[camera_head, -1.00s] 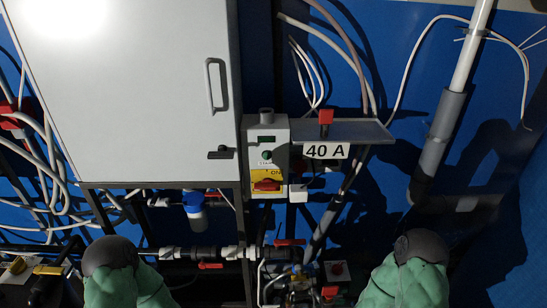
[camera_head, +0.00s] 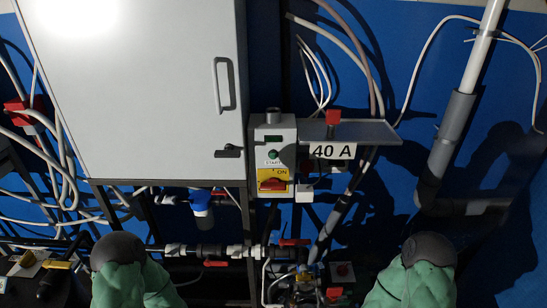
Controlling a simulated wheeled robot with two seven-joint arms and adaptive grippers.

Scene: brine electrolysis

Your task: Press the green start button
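The green start button (camera_head: 273,154) is a small round button on a grey control box (camera_head: 289,140), just above the word START. Below it on the same box is a red rotary switch on a yellow plate (camera_head: 273,182) marked ON. My two arms, green with dark rounded joints, show at the lower left and lower right, both well below and to the side of the box. Neither gripper's fingers are visible, and nothing touches the button.
A large white cabinet (camera_head: 130,90) with a handle stands left of the box. A grey shelf (camera_head: 365,131) with a "40 A" label (camera_head: 332,151) juts out to its right. Pipes and valves (camera_head: 225,251) run below. A thick grey pipe (camera_head: 455,125) stands at the right.

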